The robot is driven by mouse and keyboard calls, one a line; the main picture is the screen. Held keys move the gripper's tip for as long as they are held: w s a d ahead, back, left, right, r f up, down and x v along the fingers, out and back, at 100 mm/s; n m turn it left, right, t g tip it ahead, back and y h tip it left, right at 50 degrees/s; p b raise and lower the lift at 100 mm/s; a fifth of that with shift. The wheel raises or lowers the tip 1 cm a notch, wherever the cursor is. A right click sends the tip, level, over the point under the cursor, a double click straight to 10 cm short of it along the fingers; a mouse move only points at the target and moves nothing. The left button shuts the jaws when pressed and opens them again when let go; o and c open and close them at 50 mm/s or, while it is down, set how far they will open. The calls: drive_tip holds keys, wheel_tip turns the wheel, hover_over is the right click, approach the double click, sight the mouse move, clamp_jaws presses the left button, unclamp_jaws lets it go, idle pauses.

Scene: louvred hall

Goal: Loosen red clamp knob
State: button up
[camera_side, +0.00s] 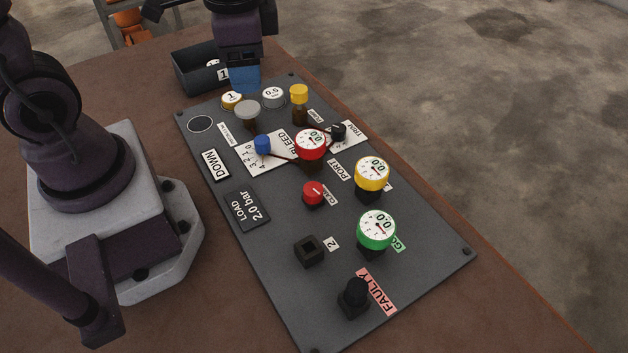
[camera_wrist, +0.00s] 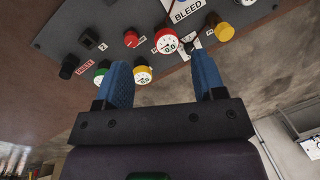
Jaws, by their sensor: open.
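A small red knob (camera_side: 313,191) stands on the dark grey panel (camera_side: 275,235), near its middle, beside a small white label. It also shows in the wrist view (camera_wrist: 131,39), left of the red-rimmed gauge. The red-rimmed gauge (camera_side: 311,143) stands farther back on the panel and reads about 0.0. My gripper (camera_side: 244,78) is over the panel's far end, well away from the red knob. In the wrist view my gripper (camera_wrist: 163,72) has its two blue fingers wide apart with nothing between them. In the side view the fingertips partly overlap each other.
A yellow gauge (camera_side: 372,173), a green gauge (camera_side: 376,229), a blue knob (camera_side: 262,145), a yellow-topped post (camera_side: 299,100) and a black knob (camera_side: 354,297) rise from the panel. A dark tray (camera_side: 185,80) stands behind it. Brown table shows around the panel.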

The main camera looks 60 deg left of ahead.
sight(313, 189)
drive_tip(key=w+d+f+m+h, duration=0.1)
drive_tip(key=w+d+f+m, duration=0.5)
drive_tip(key=d+f+m, duration=0.5)
drive_tip(key=a+f, duration=0.1)
drive_tip(key=f, duration=0.2)
drive_tip(key=f+m, duration=0.1)
drive_tip(key=f, duration=0.3)
drive_tip(key=a+f+m, duration=0.1)
drive_tip(key=f, duration=0.3)
drive_tip(key=shift+s+a+g, duration=0.1)
drive_tip(key=shift+a+g, duration=0.2)
drive_tip(key=c, duration=0.9)
drive_tip(key=n, duration=0.3)
drive_tip(key=shift+n, duration=0.3)
drive_tip(key=shift+r, duration=0.1)
